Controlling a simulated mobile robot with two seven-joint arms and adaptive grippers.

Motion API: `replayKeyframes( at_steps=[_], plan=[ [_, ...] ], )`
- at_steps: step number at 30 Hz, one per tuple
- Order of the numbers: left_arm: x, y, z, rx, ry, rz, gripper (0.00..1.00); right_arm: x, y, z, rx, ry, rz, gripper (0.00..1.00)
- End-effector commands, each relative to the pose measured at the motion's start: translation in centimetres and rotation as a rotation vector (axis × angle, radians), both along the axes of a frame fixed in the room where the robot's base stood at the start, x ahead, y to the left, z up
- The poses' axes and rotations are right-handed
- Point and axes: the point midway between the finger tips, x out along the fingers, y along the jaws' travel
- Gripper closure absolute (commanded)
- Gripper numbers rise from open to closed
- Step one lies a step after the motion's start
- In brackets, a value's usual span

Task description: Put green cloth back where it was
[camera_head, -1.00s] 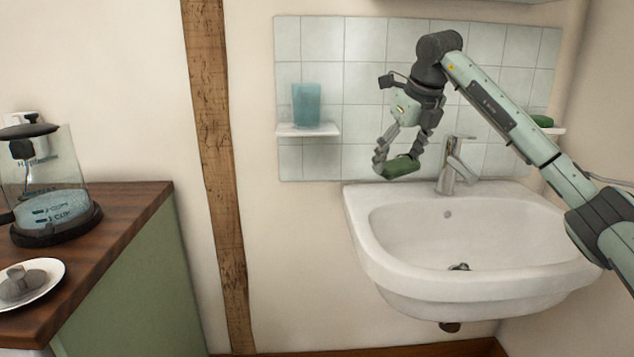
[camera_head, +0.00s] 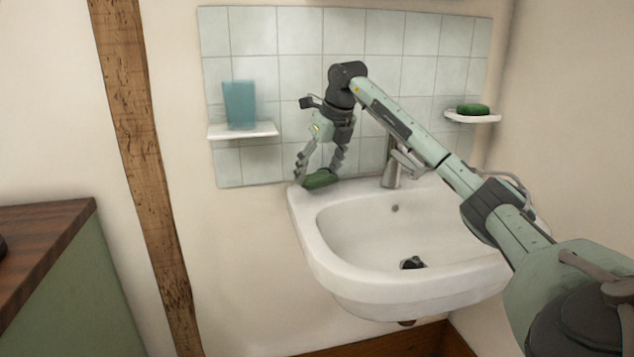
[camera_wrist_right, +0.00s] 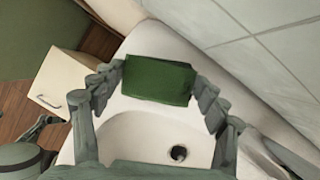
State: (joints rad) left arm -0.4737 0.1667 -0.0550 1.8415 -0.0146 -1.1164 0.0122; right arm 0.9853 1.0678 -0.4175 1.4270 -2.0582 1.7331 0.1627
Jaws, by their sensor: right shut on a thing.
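The green cloth (camera_head: 320,179) is a small folded green block. My right gripper (camera_head: 320,174) is shut on it at the back left corner of the white sink (camera_head: 315,262). In the right wrist view the green cloth (camera_wrist_right: 158,81) sits between both fingers, over the sink's rim. I cannot tell whether the cloth touches the rim.
A blue cup (camera_head: 240,105) stands on the left wall shelf (camera_head: 243,131). A green bar (camera_head: 473,109) lies on the right wall shelf (camera_head: 472,117). The faucet (camera_head: 391,165) is right of my gripper. A wooden counter (camera_head: 40,238) is at the left.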

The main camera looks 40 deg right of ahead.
Motion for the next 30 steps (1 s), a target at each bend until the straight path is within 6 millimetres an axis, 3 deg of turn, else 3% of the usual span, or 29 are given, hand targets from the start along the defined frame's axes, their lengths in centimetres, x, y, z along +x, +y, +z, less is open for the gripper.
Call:
replayKeyframes(
  at_steps=[4, 17, 18, 22, 30],
  plan=[
    [-0.4, 0.1, 0.3, 0.003, 0.006, 0.0, 1.0, 0.0, 0.0, -2.2, -0.001, 0.002, 0.001, 0.5],
    [-0.1, 0.2, 0.5, 0.006, -0.001, -0.001, 1.0, 0.0, 0.0, -2.8, -0.001, 0.0, 0.001, 0.5],
    [0.0, 0.2, 0.7, 0.006, -0.002, -0.001, 1.0, 0.0, 0.0, -2.7, 0.0, 0.0, 0.001, 0.23],
    [0.2, 0.2, 0.9, 0.006, -0.007, 0.0, 1.0, 0.0, 0.0, -2.7, 0.0, 0.0, 0.001, 0.07],
    [0.3, 0.2, 0.9, 0.007, -0.01, 0.0, 1.0, 0.0, 0.0, -2.7, 0.0, 0.0, 0.001, 0.06]
  ],
)
